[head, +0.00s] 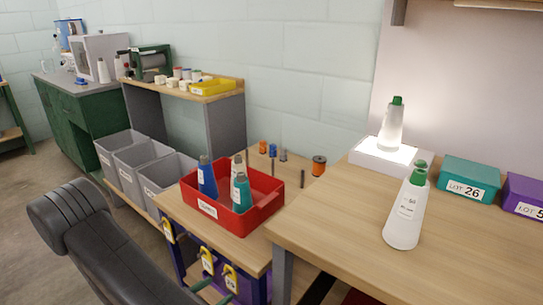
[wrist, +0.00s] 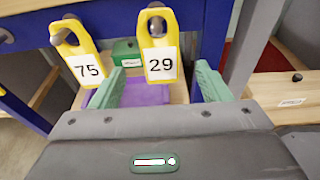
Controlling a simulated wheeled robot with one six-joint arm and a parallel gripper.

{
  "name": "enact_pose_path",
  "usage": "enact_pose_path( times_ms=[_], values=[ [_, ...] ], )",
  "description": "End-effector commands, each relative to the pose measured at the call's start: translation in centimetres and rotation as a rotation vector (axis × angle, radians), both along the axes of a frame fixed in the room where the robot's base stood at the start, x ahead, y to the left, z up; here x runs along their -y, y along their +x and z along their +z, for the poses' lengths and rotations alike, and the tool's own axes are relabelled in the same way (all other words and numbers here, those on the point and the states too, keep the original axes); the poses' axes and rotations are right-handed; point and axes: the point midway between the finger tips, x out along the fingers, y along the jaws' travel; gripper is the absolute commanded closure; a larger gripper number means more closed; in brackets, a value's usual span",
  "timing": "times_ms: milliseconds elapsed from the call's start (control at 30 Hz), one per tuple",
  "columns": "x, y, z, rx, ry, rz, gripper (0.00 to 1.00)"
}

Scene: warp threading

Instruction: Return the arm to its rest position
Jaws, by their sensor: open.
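My arm (head: 115,255) reaches in from the lower left of the head view towards the front of the low wooden table. My gripper (wrist: 157,82) shows in the wrist view with its two green fingers spread apart and nothing held between them. Ahead of it, a yellow tag marked 29 (wrist: 160,62) and a yellow tag marked 75 (wrist: 86,66) hang from knobs on a blue rail (wrist: 110,18). Tag 29 appears between the fingers in the picture, but I cannot tell how far beyond them it hangs.
A red bin (head: 265,205) with several cones stands on the low table. Grey bins (head: 160,178) stand to its left. A white cone (head: 405,215) stands on the right bench (head: 340,225). Below the rail, a green box (wrist: 125,50) and a purple surface show.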

Motion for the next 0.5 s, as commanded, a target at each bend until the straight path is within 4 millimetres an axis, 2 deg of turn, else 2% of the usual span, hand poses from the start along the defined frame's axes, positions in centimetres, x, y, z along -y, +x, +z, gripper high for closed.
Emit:
enact_pose_path(
  times_ms=[500],
  values=[
    [-3.5,-4.4,1.3,0.0,0.002,0.004,0.3]
  ],
)
